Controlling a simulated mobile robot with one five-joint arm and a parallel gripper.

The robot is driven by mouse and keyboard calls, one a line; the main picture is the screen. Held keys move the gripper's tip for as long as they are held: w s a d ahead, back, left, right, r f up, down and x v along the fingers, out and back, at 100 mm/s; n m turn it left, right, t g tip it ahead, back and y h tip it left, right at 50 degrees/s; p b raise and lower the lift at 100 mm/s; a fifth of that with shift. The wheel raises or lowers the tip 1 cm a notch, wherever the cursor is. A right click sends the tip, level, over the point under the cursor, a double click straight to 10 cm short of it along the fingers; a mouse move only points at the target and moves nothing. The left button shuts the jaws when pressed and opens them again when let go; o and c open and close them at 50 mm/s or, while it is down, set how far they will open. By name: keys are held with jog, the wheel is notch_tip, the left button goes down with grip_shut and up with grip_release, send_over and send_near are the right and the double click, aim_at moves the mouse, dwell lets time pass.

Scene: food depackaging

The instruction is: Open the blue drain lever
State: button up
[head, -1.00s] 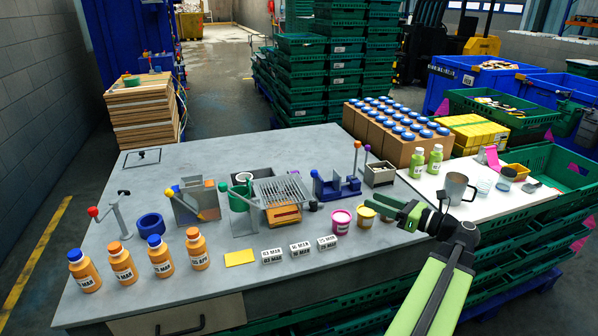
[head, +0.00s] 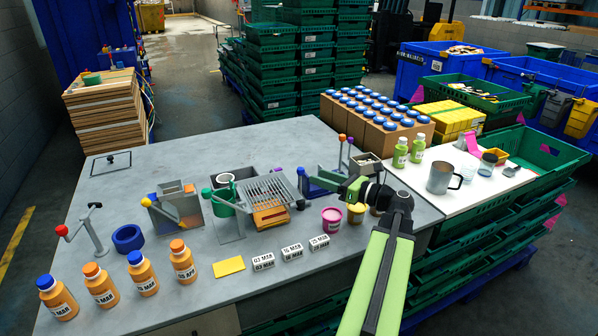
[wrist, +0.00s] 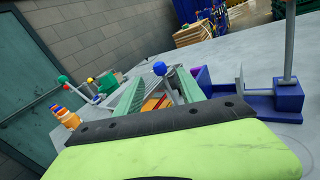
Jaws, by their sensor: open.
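In the wrist view a lever with a blue ball (wrist: 159,67) stands between my gripper's two green fingers, beyond the palm; the ball and fingers look apart. My gripper (head: 328,180) is open and empty in the head view, above the table just right of the slotted rack (head: 270,188). A dark knob (head: 300,204) at the rack's right side may be the same lever's ball; I cannot tell its colour there. An orange block (head: 269,214) sits under the rack and also shows in the wrist view (wrist: 155,103). The lever's base is hidden.
Pink (head: 332,220) and yellow tubs (head: 356,213) stand close in front of my gripper. Orange bottles (head: 184,262) line the table's front left.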

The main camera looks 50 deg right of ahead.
aim_at(301, 171)
jog(key=w, duration=0.2)
jog(key=w+a, duration=0.1)
jog(key=w, duration=0.5)
jog(key=shift+a, duration=0.3)
jog(key=shift+s, duration=0.1)
jog(key=shift+c, duration=0.3)
grip_shut()
dwell(0.5)
